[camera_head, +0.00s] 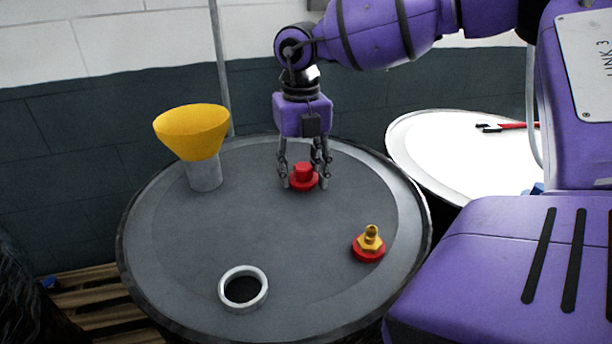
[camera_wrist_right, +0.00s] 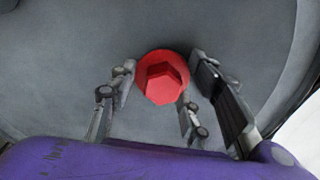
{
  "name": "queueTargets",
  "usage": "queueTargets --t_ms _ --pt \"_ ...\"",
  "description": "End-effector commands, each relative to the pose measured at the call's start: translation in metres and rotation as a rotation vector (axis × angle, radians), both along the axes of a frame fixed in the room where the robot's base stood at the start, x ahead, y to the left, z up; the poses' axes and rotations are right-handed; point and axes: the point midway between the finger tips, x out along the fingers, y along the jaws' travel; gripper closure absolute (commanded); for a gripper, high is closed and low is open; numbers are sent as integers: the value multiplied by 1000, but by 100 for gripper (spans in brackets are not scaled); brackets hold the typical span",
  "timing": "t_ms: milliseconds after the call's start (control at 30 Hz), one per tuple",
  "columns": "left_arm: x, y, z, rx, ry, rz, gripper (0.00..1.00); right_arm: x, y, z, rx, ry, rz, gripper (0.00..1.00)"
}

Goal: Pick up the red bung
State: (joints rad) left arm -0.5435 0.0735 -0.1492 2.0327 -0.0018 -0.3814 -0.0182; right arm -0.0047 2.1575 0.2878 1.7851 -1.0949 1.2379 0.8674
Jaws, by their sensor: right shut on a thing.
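The red bung (camera_head: 303,176) has a round flange and a hexagonal top. It is on the grey drum lid (camera_head: 265,225), towards the back. My right gripper (camera_head: 304,184) points straight down over it, with its fingers around the bung, and is shut on it. In the right wrist view the red bung (camera_wrist_right: 162,78) lies between the fingertips of the right gripper (camera_wrist_right: 160,92). I cannot see a clear gap between the bung and the lid. My left gripper is not in view.
A yellow funnel (camera_head: 192,130) stands at the lid's back left. A red-based brass fitting (camera_head: 369,244) sits at the right. A ringed opening (camera_head: 243,289) is at the front. A white drum (camera_head: 455,150) with a red-handled tool (camera_head: 505,126) stands at the right. The lid's middle is clear.

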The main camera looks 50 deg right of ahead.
Motion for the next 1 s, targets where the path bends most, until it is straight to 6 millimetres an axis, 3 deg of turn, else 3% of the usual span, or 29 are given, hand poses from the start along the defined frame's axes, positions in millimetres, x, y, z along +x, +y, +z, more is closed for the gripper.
queueTargets --t_ms 333,533,667,833,1000 --pt "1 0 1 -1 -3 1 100 1 0 7 1 -3 0 81" --pt "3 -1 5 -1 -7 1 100 1 1 36 0 -6 0 81" --pt "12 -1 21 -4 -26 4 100 -18 -1 60 7 -11 3 81" --pt "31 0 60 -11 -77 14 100 -49 -5 105 8 -22 4 81" --pt "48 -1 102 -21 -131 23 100 -81 -10 121 5 -22 2 81"
